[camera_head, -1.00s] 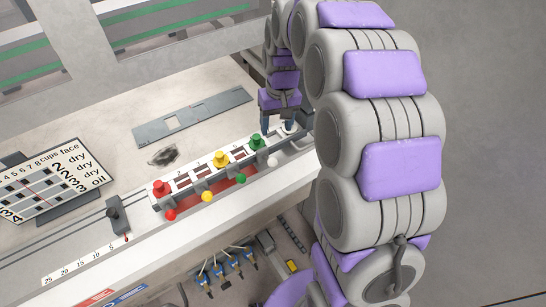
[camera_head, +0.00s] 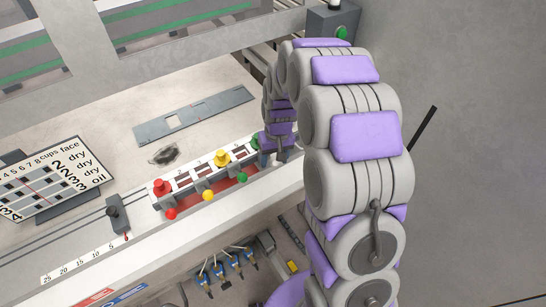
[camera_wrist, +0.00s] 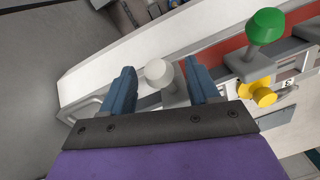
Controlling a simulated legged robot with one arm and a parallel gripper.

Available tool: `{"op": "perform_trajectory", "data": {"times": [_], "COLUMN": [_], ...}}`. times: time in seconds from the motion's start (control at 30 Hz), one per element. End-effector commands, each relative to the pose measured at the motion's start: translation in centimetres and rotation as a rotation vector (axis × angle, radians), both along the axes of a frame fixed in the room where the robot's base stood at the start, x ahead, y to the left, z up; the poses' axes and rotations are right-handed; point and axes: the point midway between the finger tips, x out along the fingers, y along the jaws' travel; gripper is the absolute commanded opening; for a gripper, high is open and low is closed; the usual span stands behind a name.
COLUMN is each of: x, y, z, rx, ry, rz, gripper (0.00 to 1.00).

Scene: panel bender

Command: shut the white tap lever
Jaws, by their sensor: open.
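The white tap lever has a round white knob (camera_wrist: 158,72) that shows in the wrist view, on a grey stem. It lies between the two blue fingers of my gripper (camera_wrist: 161,80), which are apart on either side of it. I cannot tell whether either finger touches it. In the head view my gripper (camera_head: 278,152) is at the right end of the tap row and hides the white lever. The green ball lever (camera_wrist: 265,25) stands just right of my gripper in the wrist view; it also shows in the head view (camera_head: 242,178).
The yellow ball lever (camera_head: 208,196) and red ball lever (camera_head: 171,214) stand farther left along the row. A grey slider (camera_head: 117,214) and a label board (camera_head: 45,185) are at the left. The panel top around a flat grey plate (camera_head: 195,115) is open.

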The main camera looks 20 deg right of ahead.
Motion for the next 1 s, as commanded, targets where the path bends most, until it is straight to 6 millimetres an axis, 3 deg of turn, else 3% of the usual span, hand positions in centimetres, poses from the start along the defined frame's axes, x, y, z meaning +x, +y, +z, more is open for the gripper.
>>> {"op": "perform_trajectory", "data": {"times": [0.23, 0.83, 1.0], "x": [0.03, 0.02, 0.02], "y": [0.02, 0.11, 0.14], "z": [-0.01, 0.02, 0.02], "rx": [0.000, 0.000, -0.001], "ry": [-0.001, -0.001, -0.002], "rz": [0.000, 0.000, 0.000], "gripper": [0.59, 0.02, 0.00]}}
